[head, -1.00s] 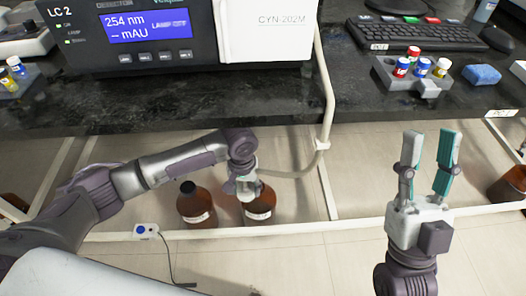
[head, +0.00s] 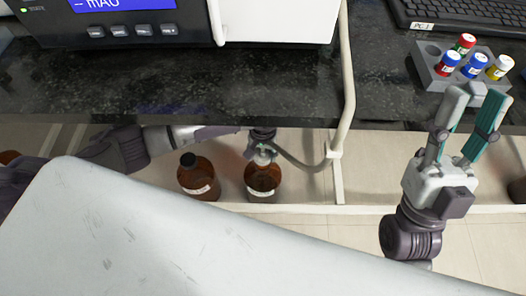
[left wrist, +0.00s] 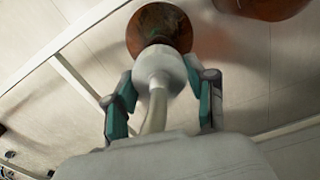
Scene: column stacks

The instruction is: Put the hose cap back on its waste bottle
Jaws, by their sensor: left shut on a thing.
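My left gripper (head: 262,153) is shut on the pale hose cap (left wrist: 158,68), with its teal fingers on both sides of the cap in the left wrist view. The beige hose (left wrist: 155,112) runs from the cap toward the wrist; it also shows in the head view (head: 300,163). The brown waste bottle (head: 262,181) stands directly under the gripper on the floor. In the left wrist view, the cap overlaps this bottle (left wrist: 158,24); whether it touches the neck cannot be told. My right gripper (head: 474,100) is open and empty, in front of the vial rack.
A second brown bottle with a dark cap (head: 197,178) stands just left. The black bench top (head: 170,85) overhangs behind, with a white rail (head: 345,110) to the right. A grey rack (head: 430,60) with several coloured vials sits on the right bench.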

